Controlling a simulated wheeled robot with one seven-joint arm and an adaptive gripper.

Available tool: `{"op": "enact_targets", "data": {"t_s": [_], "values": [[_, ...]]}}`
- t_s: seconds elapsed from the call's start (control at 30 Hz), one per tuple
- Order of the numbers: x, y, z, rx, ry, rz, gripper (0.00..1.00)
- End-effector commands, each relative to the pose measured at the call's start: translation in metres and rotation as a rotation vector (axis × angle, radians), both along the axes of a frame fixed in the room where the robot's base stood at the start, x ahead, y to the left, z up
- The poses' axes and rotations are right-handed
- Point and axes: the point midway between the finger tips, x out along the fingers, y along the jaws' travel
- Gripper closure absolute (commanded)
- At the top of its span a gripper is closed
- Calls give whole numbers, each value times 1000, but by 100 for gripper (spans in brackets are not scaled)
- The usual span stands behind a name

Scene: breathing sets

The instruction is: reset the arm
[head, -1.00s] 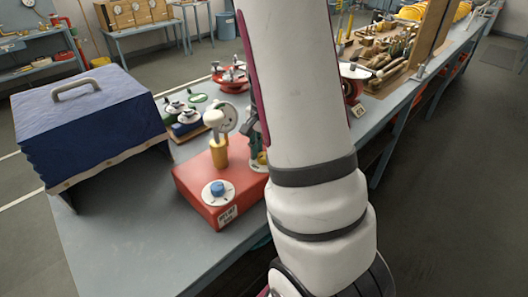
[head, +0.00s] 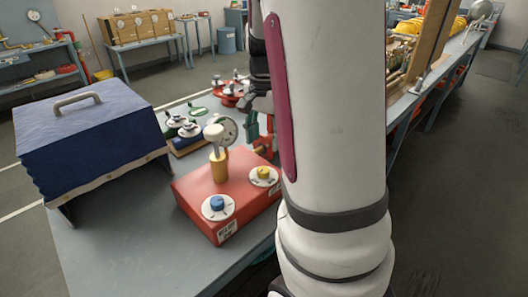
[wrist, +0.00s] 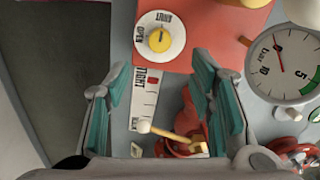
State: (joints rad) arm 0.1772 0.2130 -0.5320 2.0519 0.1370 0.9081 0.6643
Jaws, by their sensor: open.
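My gripper (wrist: 165,95) is open in the wrist view, with its teal finger pads apart and nothing held between them. Below and beyond the gap lie a white scale plate (wrist: 145,103) and a yellow lever (wrist: 175,133) with a pale knob. In the head view my white arm stands large in the centre right and hides part of the bench. The gripper shows only in part there, just left of the arm, beside the red box (head: 198,190).
The red box carries a blue knob (head: 217,203), a yellow knob (head: 263,173) and a gauge (head: 228,130). A blue-covered case (head: 90,130) stands on the bench at left. Small valve sets (head: 185,128) sit behind the box. The bench's front left is clear.

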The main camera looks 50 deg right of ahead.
Motion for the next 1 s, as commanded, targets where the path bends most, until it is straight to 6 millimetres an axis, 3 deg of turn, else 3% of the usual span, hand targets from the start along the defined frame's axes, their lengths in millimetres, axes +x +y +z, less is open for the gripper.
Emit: {"op": "enact_targets", "data": {"t_s": [0.23,0.83,1.0], "values": [[0,0,20,0,0,1,50],[0,0,21,0,-1,3,50],[1,23,34,7,-43,100,50]]}}
